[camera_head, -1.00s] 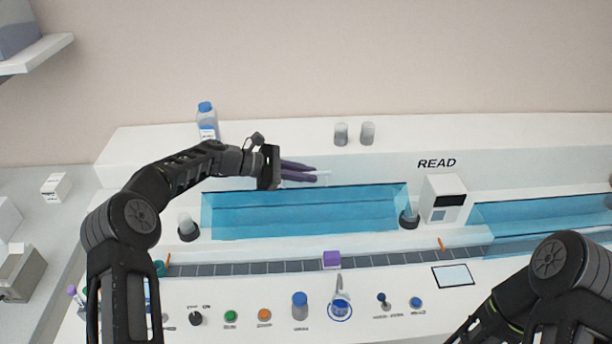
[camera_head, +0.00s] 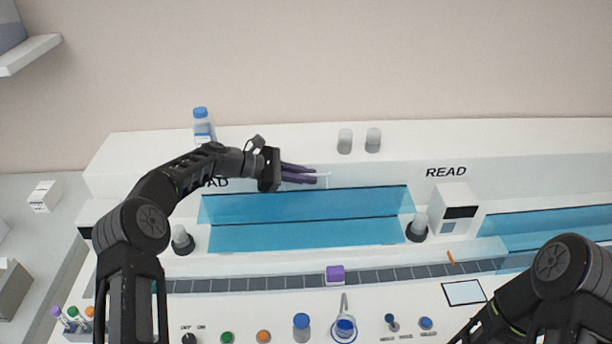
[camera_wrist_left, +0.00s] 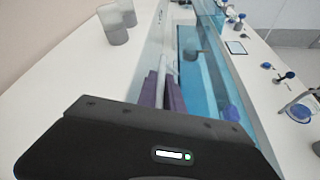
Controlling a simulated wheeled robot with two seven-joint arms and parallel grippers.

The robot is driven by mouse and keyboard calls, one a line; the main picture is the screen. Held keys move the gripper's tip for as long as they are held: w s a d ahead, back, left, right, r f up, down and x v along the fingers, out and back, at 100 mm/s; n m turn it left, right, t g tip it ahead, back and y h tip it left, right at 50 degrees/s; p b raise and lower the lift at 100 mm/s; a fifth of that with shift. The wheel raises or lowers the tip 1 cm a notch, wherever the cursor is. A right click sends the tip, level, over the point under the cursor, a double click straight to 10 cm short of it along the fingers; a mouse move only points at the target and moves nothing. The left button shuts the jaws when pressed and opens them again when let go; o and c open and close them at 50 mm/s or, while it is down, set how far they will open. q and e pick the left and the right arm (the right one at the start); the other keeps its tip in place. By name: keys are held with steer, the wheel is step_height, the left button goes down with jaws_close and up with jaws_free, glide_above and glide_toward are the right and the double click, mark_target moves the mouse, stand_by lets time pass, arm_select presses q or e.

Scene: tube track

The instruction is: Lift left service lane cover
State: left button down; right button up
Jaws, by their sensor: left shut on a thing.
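The left service lane cover (camera_head: 305,205) is a see-through blue panel over the long left lane, in the middle of the head view. In the left wrist view the blue cover (camera_wrist_left: 205,75) runs away from the gripper. My left gripper (camera_head: 316,174) is at the cover's back edge, its purple fingers shut on a pale bar there. The bar (camera_wrist_left: 168,72) shows between the fingers in the left wrist view. The black gripper body hides part of the grip. Only links of my right arm show at the lower right; its gripper is out of view.
A white reader box (camera_head: 452,208) stands right of the cover, with another blue panel (camera_head: 545,212) beyond. A purple block (camera_head: 335,274) sits on the track in front. Knobs line the front.

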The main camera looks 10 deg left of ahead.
arm_select(q)
steer(key=c, duration=1.5)
jaws_free()
steer(key=b+v, duration=0.1)
steer(key=v, duration=0.6)
steer(key=shift+s+a+r, duration=0.15)
steer(key=shift+a+r, duration=0.05)
steer(key=shift+a, duration=0.1)
